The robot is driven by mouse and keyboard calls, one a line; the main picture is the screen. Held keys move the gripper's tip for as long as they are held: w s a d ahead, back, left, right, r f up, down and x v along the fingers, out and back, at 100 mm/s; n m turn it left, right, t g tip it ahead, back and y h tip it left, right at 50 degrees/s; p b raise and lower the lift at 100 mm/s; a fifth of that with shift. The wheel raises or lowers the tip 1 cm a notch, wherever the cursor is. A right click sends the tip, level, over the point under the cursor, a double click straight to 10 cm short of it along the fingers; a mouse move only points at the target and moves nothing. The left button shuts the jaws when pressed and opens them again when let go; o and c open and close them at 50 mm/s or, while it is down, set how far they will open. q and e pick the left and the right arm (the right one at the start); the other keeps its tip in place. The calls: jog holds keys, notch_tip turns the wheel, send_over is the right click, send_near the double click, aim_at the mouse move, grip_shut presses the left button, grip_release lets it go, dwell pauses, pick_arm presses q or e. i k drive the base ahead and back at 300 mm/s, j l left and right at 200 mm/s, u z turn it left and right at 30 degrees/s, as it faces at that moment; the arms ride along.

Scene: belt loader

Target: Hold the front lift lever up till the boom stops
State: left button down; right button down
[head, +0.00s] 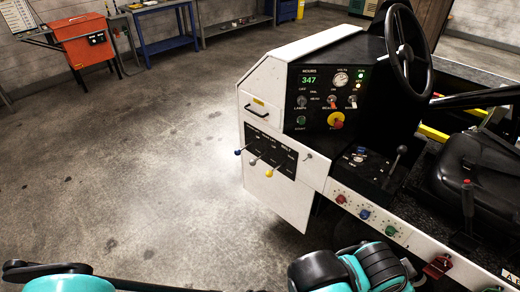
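The belt loader's white side carries a black lever panel (270,150). Three levers stick out of it: one with a blue knob (238,152), one with a pale grey knob (253,162) and one with a yellow knob (268,174). The labels above them are too small to read, so I cannot tell which is the front lift lever. No gripper touches these levers. Teal and black links of my arms show along the bottom edge, but neither gripper is in view. The boom cannot be made out.
The loader's dashboard (325,97) has gauges and a red-and-yellow knob (336,119). A steering wheel (409,47) and a black seat (470,170) stand at the right. A red cabinet (88,45) and a blue bench (160,30) are at the back. The concrete floor at left is clear.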

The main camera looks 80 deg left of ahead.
aim_at(237, 152)
jog(key=k+j, duration=0.25)
jog(key=j, duration=0.15)
jog(key=k+j, duration=0.45)
jog(key=j, duration=0.3)
jog(key=u, duration=1.7)
